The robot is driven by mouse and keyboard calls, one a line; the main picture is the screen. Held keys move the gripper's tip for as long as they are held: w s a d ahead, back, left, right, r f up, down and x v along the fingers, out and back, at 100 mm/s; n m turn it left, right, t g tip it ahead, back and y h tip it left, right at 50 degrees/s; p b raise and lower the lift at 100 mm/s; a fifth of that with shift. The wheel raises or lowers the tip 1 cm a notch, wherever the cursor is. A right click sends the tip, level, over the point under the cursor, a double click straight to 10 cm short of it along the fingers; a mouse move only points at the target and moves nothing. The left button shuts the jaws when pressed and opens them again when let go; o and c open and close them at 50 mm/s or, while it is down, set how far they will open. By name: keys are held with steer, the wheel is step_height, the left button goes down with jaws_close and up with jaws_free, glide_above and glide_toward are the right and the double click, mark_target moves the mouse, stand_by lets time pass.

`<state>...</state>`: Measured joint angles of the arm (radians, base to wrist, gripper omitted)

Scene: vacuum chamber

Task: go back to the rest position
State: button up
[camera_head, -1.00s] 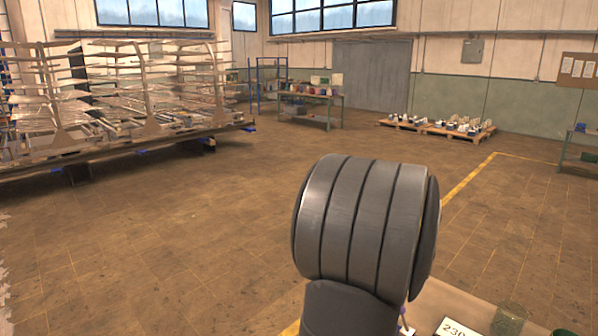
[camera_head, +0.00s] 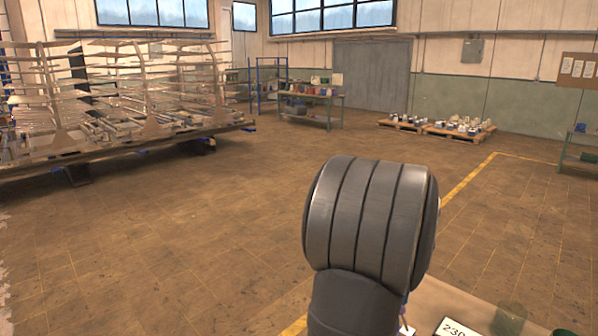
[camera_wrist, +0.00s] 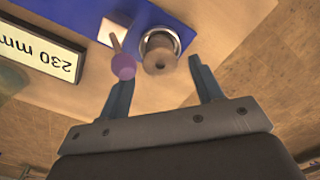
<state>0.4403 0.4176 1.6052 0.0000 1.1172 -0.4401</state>
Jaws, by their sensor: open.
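My gripper (camera_wrist: 163,93) is open in the wrist view, its two fingers spread apart with nothing held between them. Past the fingertips are a round tan-brown piece (camera_wrist: 158,60) in a pale ring and a purple-tipped piece (camera_wrist: 123,66) beside the left finger. In the head view my own grey arm link stands in the lower middle and the gripper itself does not show.
A "230 mm" sign (camera_wrist: 40,50) lies on the tabletop (camera_wrist: 180,88) near a blue panel (camera_wrist: 195,14). The table corner (camera_head: 450,300) shows at lower right, with a greenish clear cup (camera_head: 508,319). A large rack (camera_head: 120,100) stands far left; open floor (camera_head: 180,230) lies between.

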step_height(320, 180, up, 14)
steer(key=s+d+f+m, duration=0.2)
steer(key=s+d+m, duration=0.35)
steer(key=d, duration=0.35)
steer(key=s+d+f+m, duration=0.2)
steer(key=s+d+m, duration=0.3)
steer(key=d, duration=0.4)
steer(key=s+d+f+m, duration=0.2)
steer(key=s+d, duration=0.3)
steer(key=s, duration=0.4)
steer(key=s+d+f+m, duration=0.2)
steer(key=s+d+m, duration=0.3)
steer(key=s, duration=0.4)
steer(key=shift+s+d+f, duration=0.3)
steer(key=shift+s+d, duration=0.1)
steer(key=shift+m, duration=0.25)
